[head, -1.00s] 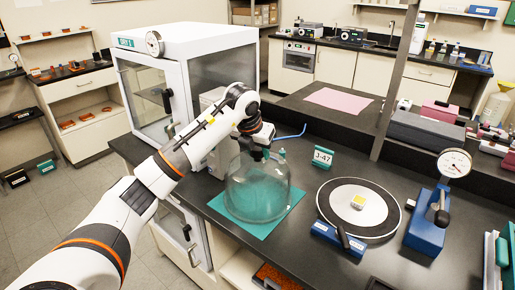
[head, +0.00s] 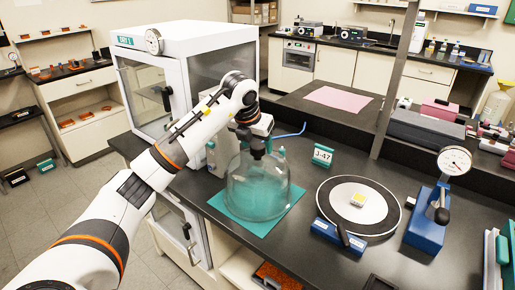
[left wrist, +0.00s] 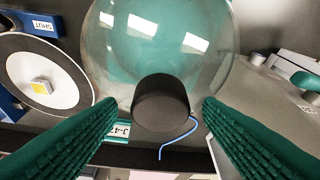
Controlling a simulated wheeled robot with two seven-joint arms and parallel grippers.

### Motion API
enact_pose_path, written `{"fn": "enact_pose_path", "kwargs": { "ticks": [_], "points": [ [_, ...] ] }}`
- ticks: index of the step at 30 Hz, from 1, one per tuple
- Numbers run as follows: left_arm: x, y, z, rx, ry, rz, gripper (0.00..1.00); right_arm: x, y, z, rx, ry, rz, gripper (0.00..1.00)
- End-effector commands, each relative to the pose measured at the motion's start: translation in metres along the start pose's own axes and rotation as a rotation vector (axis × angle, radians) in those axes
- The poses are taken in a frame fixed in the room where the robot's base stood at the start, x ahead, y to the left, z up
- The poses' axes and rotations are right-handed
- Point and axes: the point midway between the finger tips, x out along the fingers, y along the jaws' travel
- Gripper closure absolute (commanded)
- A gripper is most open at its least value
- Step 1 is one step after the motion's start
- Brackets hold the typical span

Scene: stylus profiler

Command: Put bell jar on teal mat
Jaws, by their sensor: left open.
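The clear bell jar (head: 257,190) stands upright on the teal mat (head: 225,205), its base appearing within the mat's area. My left gripper (head: 262,151) is directly over the jar's top, pointing down. In the left wrist view, the jar's dark round knob (left wrist: 160,102) shows between the two open green fingers, with a gap on both sides. The clear dome (left wrist: 160,45) fills the upper middle of that view. The left gripper is open and holds nothing. My right gripper is not in view.
Right of the mat are a J-47 sign (head: 323,155), a round black-and-white plate (head: 335,196) with a small yellow-topped block, and a blue dial gauge stand (head: 427,222). A white glass-sided cabinet (head: 190,60) stands behind left. A pink mat (head: 338,98) lies farther back.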

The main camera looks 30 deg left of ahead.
Motion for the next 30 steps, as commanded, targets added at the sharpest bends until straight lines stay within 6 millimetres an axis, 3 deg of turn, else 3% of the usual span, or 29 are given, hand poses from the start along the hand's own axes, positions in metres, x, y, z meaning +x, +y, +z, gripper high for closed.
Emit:
{"fn": "enact_pose_path", "kwargs": {
  "ticks": [6, 13, 18, 30],
  "points": [
    [-0.050, 0.000, -0.001, 0.001, 0.007, 0.000, 0.39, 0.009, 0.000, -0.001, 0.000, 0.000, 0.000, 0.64],
    [-0.086, 0.000, -0.001, 0.000, 0.004, 0.000, 0.39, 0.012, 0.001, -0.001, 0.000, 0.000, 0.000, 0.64],
    [-0.096, 0.000, 0.000, 0.000, 0.001, -0.001, 0.39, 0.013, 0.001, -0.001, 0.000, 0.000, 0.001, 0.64],
    [-0.097, 0.000, 0.000, 0.000, 0.001, -0.001, 0.39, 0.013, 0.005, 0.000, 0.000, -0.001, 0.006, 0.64]
  ]
}}
